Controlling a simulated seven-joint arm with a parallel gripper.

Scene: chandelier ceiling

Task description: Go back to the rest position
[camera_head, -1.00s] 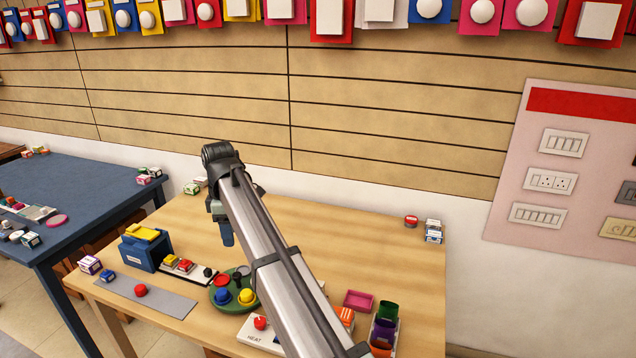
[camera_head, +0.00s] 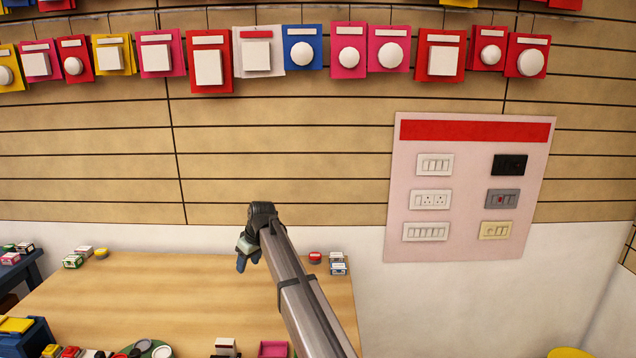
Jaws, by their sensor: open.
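My gripper (camera_head: 243,262) is at the end of my arm, over the back part of the wooden table (camera_head: 185,290). It points down and is small in the picture; I see nothing held in it. My arm reaches in from the bottom edge, right of the middle.
At the table's back right are a red round item (camera_head: 315,257) and small boxes (camera_head: 338,264). Small boxes (camera_head: 73,261) are at the back left. A blue bin (camera_head: 25,338) and a pink tray (camera_head: 273,349) are near the bottom edge. A switch panel (camera_head: 470,190) hangs on the wall.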

